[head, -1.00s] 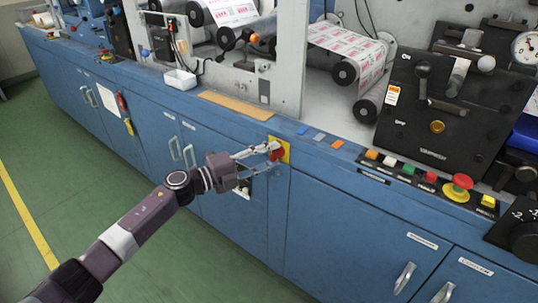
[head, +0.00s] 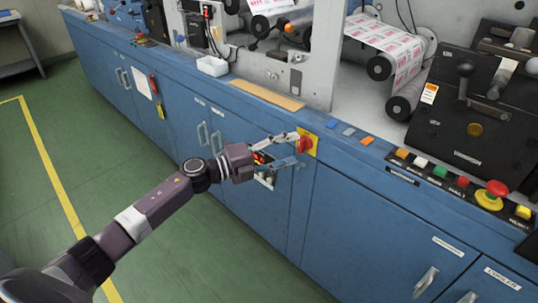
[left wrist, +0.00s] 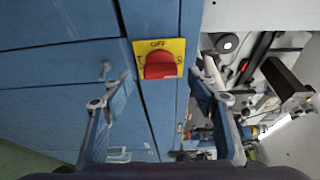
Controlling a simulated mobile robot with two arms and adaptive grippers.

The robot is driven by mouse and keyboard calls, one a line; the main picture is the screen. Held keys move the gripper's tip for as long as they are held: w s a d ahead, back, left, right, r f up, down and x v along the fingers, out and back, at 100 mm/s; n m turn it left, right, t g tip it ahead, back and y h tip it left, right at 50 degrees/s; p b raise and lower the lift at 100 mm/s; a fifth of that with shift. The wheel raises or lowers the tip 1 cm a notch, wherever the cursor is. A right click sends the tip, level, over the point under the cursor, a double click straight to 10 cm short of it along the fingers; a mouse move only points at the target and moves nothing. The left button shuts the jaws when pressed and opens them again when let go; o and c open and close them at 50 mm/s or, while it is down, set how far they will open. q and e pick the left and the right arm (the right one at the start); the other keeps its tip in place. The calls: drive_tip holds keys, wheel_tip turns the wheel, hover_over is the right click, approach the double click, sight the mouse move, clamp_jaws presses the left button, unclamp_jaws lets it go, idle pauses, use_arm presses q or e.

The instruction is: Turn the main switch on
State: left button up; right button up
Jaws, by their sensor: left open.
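The main switch is a red rotary knob (head: 304,144) on a yellow plate (head: 314,138), set in the upper front of the blue cabinet. In the left wrist view the knob (left wrist: 160,67) sits near the centre, with the word OFF above it on the yellow plate (left wrist: 158,44). Which mark the handle points to is unclear. My left gripper (head: 296,148) is open in front of the switch, one finger higher and one lower. In the left wrist view its fingers (left wrist: 158,78) stand on either side of the knob. I see no clear contact. My right gripper is not in view.
Push buttons and a red mushroom button (head: 497,187) line the ledge at right. A white tray (head: 212,66) stands on the ledge. The green floor (head: 90,150) in front is clear.

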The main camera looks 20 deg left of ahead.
use_arm(q)
drive_tip(key=v, duration=0.9)
drive_tip(key=shift+s+a, duration=0.1)
drive_tip(key=shift+s, duration=0.05)
